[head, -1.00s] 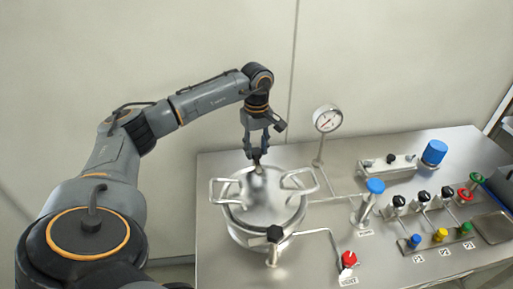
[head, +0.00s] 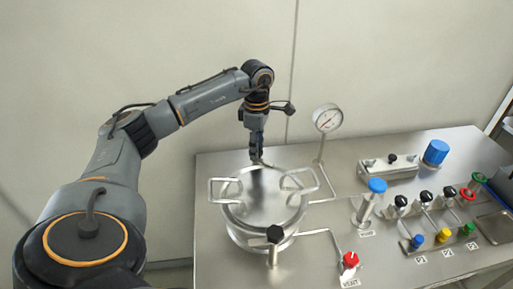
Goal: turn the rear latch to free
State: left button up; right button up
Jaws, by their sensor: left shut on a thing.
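The round steel vessel (head: 240,222) stands at the left of the steel bench, with its domed lid (head: 262,195) on it. My left gripper (head: 256,157) points down at the vessel's rear rim and is shut on the rear latch. The latch is mostly hidden by the fingers, so how far it is turned cannot be told. The front latch (head: 274,235), with a black knob, stands at the vessel's near rim. My right gripper is not in view.
Two loop handles (head: 222,187) rise at the sides of the lid. A gauge (head: 327,118) stands behind on the right. A red vent knob (head: 350,259), a blue-capped valve (head: 377,186) and several coloured valves fill the right. The bench (head: 215,265) is bare at front left.

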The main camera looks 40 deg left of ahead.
pick_arm(q)
jog(key=n, duration=0.4)
jog(key=shift+w+a+n, duration=0.1)
jog(key=shift+n, duration=1.7)
jog(key=o, duration=1.2)
jog(key=shift+c, duration=0.2)
notch_tip(320, 180, up, 12)
